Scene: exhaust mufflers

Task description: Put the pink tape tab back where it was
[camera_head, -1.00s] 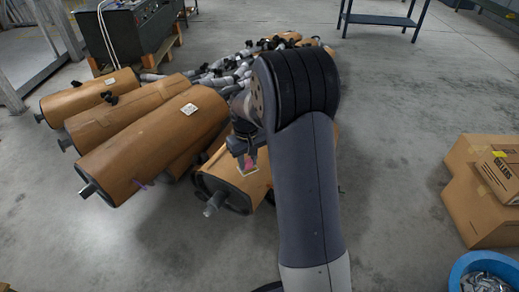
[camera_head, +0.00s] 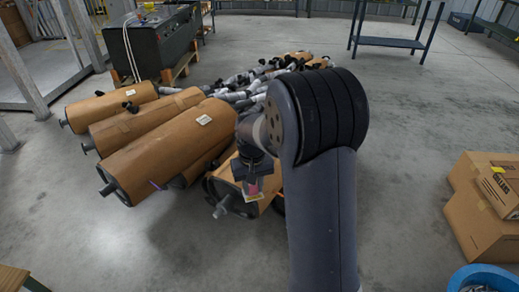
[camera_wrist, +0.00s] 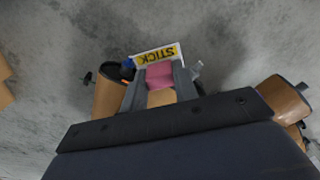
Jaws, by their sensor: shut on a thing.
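My gripper (camera_wrist: 160,83) is shut on the pink tape tab (camera_wrist: 159,74), which shows between its fingers in the wrist view. A white and yellow label reading "STICK" (camera_wrist: 150,56) shows just beyond the fingertips. In the head view my gripper (camera_head: 255,182) points down in front of the nearest brown-wrapped muffler (camera_head: 226,190), and the pink tab (camera_head: 253,189) is a small patch at its tips. I cannot tell whether the tab touches the muffler. The arm hides part of this muffler.
Several brown-wrapped mufflers (camera_head: 150,150) lie to the left, one with a purple strip (camera_head: 157,185) at its edge. Grey pipes (camera_head: 240,92) are heaped behind. Cardboard boxes (camera_head: 480,215) and a blue tub (camera_head: 484,278) stand at the right. Floor between is clear.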

